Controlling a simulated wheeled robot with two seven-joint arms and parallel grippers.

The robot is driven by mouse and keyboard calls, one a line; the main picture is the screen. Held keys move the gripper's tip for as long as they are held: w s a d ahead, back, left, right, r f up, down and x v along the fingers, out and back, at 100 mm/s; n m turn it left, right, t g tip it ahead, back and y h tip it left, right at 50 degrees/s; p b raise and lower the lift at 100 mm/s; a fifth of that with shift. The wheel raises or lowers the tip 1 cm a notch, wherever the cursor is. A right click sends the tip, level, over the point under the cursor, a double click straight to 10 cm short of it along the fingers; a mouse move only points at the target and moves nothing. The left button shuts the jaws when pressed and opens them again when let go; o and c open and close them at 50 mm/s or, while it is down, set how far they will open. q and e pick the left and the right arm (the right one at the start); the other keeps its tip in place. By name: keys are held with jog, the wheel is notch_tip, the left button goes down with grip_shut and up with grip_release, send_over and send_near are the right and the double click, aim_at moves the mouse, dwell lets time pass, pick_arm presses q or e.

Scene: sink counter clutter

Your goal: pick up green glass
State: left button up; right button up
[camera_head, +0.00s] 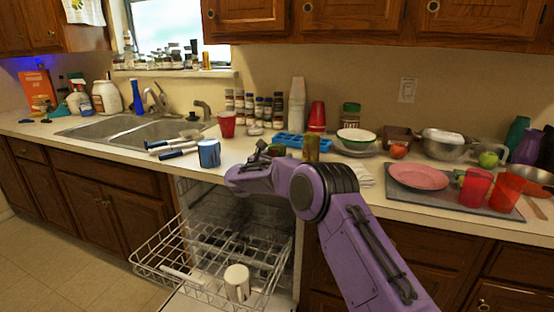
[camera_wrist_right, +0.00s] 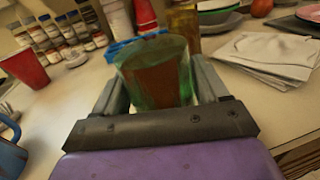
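The green glass (camera_wrist_right: 157,72) is a translucent green tumbler, brownish inside, in the middle of the right wrist view. In the head view a small green part of it (camera_head: 277,150) shows behind my right gripper (camera_head: 262,154). In the right wrist view the two fingers of my right gripper (camera_wrist_right: 160,88) are spread apart, one on each side of the glass. A thin light gap seems to show beside the right finger, so the gripper looks open around the glass. The lower part of the glass is hidden by the gripper. My left gripper is not in view.
A blue mug (camera_head: 209,153) and a red cup (camera_head: 227,124) stand left of the gripper. A blue tray (camera_head: 290,140), an amber glass (camera_head: 311,148) and stacked bowls (camera_head: 356,138) are close behind and right. Below the counter, the dishwasher rack (camera_head: 190,262) is pulled out.

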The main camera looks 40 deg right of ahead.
jog(key=c, duration=0.5)
jog(key=shift+o, duration=0.2)
